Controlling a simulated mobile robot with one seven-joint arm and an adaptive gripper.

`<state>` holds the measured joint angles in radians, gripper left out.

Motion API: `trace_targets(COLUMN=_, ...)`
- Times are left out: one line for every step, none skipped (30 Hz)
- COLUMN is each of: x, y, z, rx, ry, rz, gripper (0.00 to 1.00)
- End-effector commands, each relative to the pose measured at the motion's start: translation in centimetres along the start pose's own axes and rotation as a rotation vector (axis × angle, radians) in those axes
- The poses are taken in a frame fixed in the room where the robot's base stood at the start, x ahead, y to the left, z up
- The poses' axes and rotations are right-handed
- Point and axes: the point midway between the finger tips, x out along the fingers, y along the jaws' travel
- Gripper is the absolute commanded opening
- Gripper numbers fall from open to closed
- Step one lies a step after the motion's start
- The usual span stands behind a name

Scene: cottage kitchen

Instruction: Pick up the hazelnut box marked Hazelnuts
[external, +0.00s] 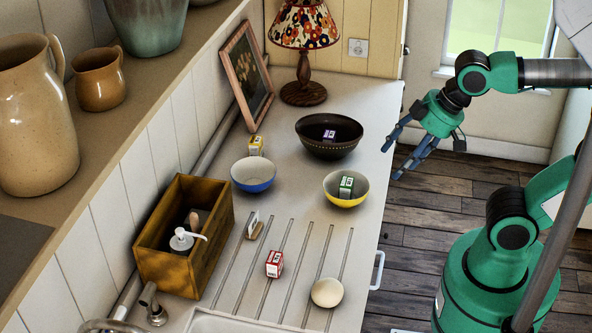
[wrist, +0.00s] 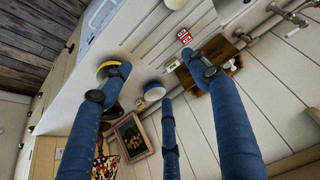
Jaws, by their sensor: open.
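Several small boxes are in view, and I cannot read which is marked Hazelnuts. A red box (external: 274,263) stands on the ribbed counter; it also shows in the wrist view (wrist: 184,36). A green box (external: 346,186) is in the yellow bowl (external: 334,199). A purple box (external: 329,135) is in the dark bowl (external: 312,146). A yellow box (external: 256,144) is just behind the blue bowl (external: 254,181). My gripper (external: 392,163) is open and empty, beyond the counter's right edge. Its blue fingers (wrist: 155,75) spread across the wrist view, hiding part of the bowls.
A wooden crate (external: 177,261) with a soap dispenser (external: 182,240) stands at left. A small card holder (external: 255,226) and a pale round object (external: 327,293) are on the counter. A lamp (external: 304,40) and a picture frame (external: 246,78) stand at the back.

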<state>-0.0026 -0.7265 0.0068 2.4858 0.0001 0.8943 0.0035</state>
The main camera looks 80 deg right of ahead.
Motion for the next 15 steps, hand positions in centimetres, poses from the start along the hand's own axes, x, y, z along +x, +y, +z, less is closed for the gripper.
trace_targets(x=0.1, y=-0.1, z=-0.5, rx=0.0, ry=-0.009, rz=-0.001, gripper=0.61)
trace_targets(x=0.2, y=-0.1, z=-0.8, rx=0.0, ry=-0.014, rz=-0.001, gripper=0.61)
trace_targets(x=0.4, y=-0.1, z=-1.3, rx=0.001, ry=-0.022, rz=-0.002, gripper=0.61)
trace_targets(x=0.6, y=-0.2, z=-1.8, rx=0.001, ry=-0.028, rz=-0.002, gripper=0.61)
trace_targets(x=0.7, y=-0.2, z=-2.2, rx=0.002, ry=-0.033, rz=-0.003, gripper=0.61)
trace_targets(x=1.0, y=-0.3, z=-2.8, rx=0.002, ry=-0.043, rz=-0.004, gripper=0.61)
trace_targets(x=1.2, y=-0.4, z=-3.3, rx=0.003, ry=-0.05, rz=-0.004, gripper=0.61)
trace_targets(x=1.5, y=-0.5, z=-3.9, rx=0.003, ry=-0.057, rz=-0.005, gripper=0.61)
trace_targets(x=1.8, y=-0.5, z=-4.5, rx=0.004, ry=-0.068, rz=-0.005, gripper=0.61)
trace_targets(x=2.2, y=-0.6, z=-5.0, rx=0.005, ry=-0.077, rz=-0.006, gripper=0.61)
trace_targets(x=2.5, y=-0.7, z=-5.6, rx=0.006, ry=-0.085, rz=-0.006, gripper=0.61)
trace_targets(x=3.0, y=-0.8, z=-6.3, rx=0.007, ry=-0.095, rz=-0.007, gripper=0.61)
trace_targets(x=3.3, y=-0.9, z=-6.8, rx=0.009, ry=-0.103, rz=-0.007, gripper=0.61)
trace_targets(x=3.6, y=-0.9, z=-7.3, rx=0.009, ry=-0.11, rz=-0.008, gripper=0.61)
trace_targets(x=4.2, y=-1.1, z=-8.0, rx=0.011, ry=-0.121, rz=-0.008, gripper=0.61)
